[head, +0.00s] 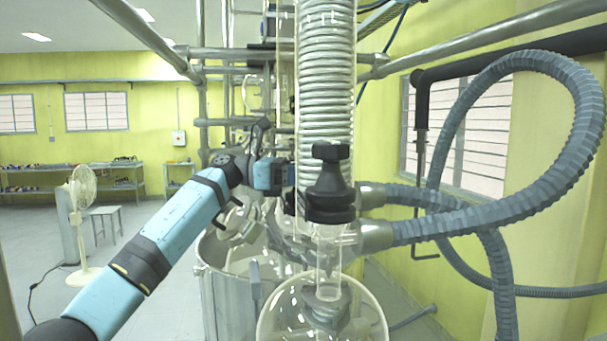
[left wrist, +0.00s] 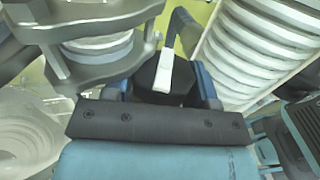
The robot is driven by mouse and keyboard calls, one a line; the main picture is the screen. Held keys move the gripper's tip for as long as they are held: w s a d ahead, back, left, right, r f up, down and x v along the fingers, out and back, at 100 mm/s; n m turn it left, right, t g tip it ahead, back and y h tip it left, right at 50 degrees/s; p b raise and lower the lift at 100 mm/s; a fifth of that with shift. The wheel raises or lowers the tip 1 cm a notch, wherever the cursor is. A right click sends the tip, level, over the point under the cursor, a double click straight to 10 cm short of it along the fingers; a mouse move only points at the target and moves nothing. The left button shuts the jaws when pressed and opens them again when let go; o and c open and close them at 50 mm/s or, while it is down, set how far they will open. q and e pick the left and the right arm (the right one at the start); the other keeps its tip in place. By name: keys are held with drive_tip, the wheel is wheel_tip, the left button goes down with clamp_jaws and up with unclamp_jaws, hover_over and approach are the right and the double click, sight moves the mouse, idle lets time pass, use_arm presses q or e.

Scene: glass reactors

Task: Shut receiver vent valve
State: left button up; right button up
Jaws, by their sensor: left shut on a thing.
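My left arm reaches in from the left in the head view, and its gripper (head: 280,175) is at the left side of the glass column. In the left wrist view the gripper (left wrist: 168,90) is shut on a black valve knob (left wrist: 150,78) that sits between its fingers. A pale lever (left wrist: 164,72) stands out over the knob, and a grey bar rises behind it. I take this to be the receiver vent valve, but no label shows. In the head view the gripper and wrist hide the held part. My right gripper is in neither view.
A coiled glass condenser (head: 326,75) stands close beside my left gripper. A black-capped valve (head: 331,185) sits in front, above a round glass flask (head: 322,315). Grey corrugated hoses (head: 470,215) loop on the right. Metal frame pipes (head: 150,40) cross above my arm.

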use_arm(q)
drive_tip(key=o, duration=0.9)
